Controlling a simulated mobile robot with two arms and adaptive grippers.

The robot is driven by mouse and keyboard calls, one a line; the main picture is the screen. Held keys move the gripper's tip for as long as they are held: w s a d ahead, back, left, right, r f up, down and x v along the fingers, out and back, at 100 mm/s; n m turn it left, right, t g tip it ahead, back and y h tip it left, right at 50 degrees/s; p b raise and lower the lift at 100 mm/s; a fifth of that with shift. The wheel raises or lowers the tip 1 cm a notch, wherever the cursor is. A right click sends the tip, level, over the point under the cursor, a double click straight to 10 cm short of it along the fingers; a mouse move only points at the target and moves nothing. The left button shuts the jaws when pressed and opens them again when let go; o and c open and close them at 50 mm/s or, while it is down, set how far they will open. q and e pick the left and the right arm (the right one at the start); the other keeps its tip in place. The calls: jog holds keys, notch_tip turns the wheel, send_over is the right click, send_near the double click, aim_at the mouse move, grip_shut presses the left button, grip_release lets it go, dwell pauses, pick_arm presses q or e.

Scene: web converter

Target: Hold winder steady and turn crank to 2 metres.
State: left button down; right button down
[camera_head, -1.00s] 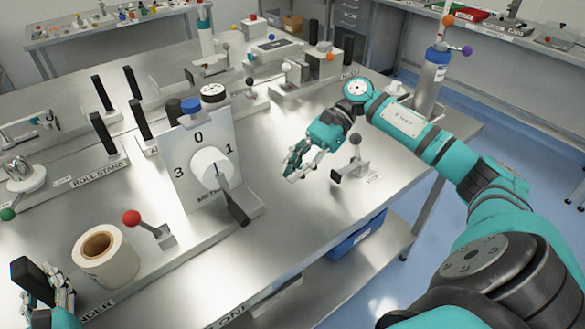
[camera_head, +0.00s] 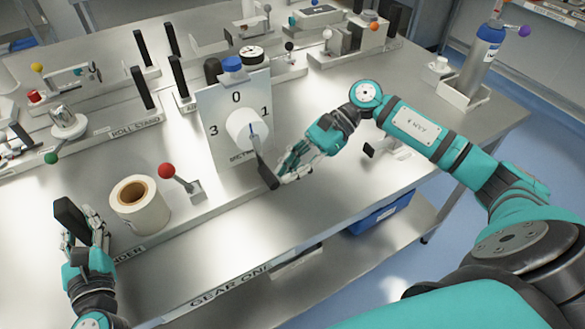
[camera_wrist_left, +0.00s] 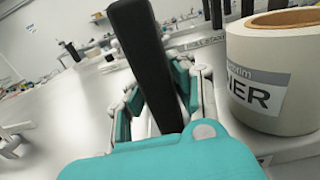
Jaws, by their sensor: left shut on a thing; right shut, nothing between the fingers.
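The winder's paper roll (camera_head: 140,205) stands on its base at the lower left in the head view; it also shows in the left wrist view (camera_wrist_left: 275,75). My left gripper (camera_head: 85,232) is shut on the black upright winder handle (camera_head: 70,216), which also rises between the fingers in the left wrist view (camera_wrist_left: 145,60). The metre dial plate (camera_head: 235,112) shows 0, 1 and 3; its lower numeral is hidden. The crank (camera_head: 265,168) hangs from the white hub, pointing down and slightly right. My right gripper (camera_head: 288,172) is shut and empty, close beside the crank's lower end; contact is unclear.
A red-knobbed lever (camera_head: 168,172) stands between roll and dial. Black posts (camera_head: 143,88) of the roll stand are behind. A small bracket (camera_head: 385,145) sits beyond my right forearm. The bench front, labelled GEAR ONLY, is mostly clear.

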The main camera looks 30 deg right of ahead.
pick_arm(q)
jog(key=shift+s+f, duration=0.1)
jog(key=shift+f, duration=0.45)
pick_arm(e)
jog(key=shift+a+f+y, duration=0.3)
jog(key=shift+a+y, duration=0.1)
jog(key=shift+a, duration=0.25)
jog(key=f+v, duration=0.1)
jog(key=v, duration=1.3)
jog(key=shift+d, duration=0.35)
pick_arm(q)
jog(key=shift+r+p, duration=0.45)
jog(key=shift+p, duration=0.1)
pick_arm(e)
jog(key=shift+r, duration=0.4)
pick_arm(q)
jog(key=c, duration=1.1)
grip_release()
jog(key=shift+w+r, duration=0.15)
jog(key=shift+w, duration=0.05)
pick_arm(e)
jog(key=shift+w, duration=0.1)
pick_arm(q)
jog(key=shift+o, duration=0.2)
